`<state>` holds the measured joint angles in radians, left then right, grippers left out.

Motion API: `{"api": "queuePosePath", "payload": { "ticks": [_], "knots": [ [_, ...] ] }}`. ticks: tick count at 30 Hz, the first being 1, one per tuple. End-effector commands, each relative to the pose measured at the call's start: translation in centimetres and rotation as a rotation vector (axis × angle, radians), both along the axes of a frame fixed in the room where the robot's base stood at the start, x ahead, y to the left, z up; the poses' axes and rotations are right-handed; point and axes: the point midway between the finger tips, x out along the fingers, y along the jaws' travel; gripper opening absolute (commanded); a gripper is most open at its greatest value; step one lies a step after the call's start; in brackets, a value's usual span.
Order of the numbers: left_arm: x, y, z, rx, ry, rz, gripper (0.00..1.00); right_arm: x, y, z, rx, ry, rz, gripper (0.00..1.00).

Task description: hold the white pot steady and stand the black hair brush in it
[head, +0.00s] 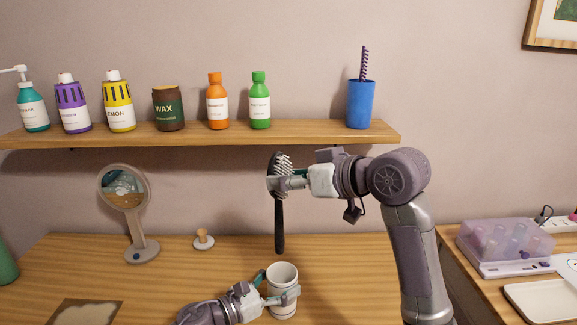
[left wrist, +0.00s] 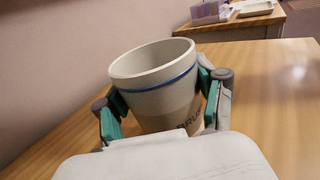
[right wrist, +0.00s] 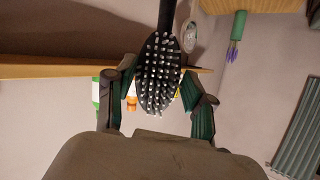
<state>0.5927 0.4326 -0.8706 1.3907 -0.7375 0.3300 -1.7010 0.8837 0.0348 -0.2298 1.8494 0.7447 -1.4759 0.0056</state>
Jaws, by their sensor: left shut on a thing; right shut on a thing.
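The white pot (head: 283,274) stands upright on the wooden table. In the left wrist view the pot (left wrist: 155,65) has a blue line below its rim, and its opening faces up. My left gripper (head: 281,287) is shut on the pot's sides. The black hair brush (head: 279,225) hangs upright in the air, bristle head up and handle down. Its handle end is a little above the pot's rim and apart from it. My right gripper (head: 288,183) is shut on the brush head. In the right wrist view the bristles (right wrist: 158,75) show between the fingers.
A shelf (head: 200,136) with several bottles, a wax jar (head: 168,108) and a blue cup (head: 360,105) holding a comb runs above. A round mirror (head: 125,190) and a small wooden-topped item (head: 203,239) stand left on the table. A side table (head: 480,285) is at right.

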Motion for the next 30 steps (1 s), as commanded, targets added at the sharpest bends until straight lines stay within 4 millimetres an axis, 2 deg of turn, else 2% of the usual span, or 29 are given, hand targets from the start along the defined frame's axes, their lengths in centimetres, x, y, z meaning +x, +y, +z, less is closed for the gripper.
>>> {"api": "queuePosePath", "payload": {
  "ticks": [30],
  "knots": [
    [0.0,0.0,0.0,0.000,0.000,0.000,0.29,0.0,0.0,-8.3,-0.001,0.001,0.000,0.12]
  ]
}}
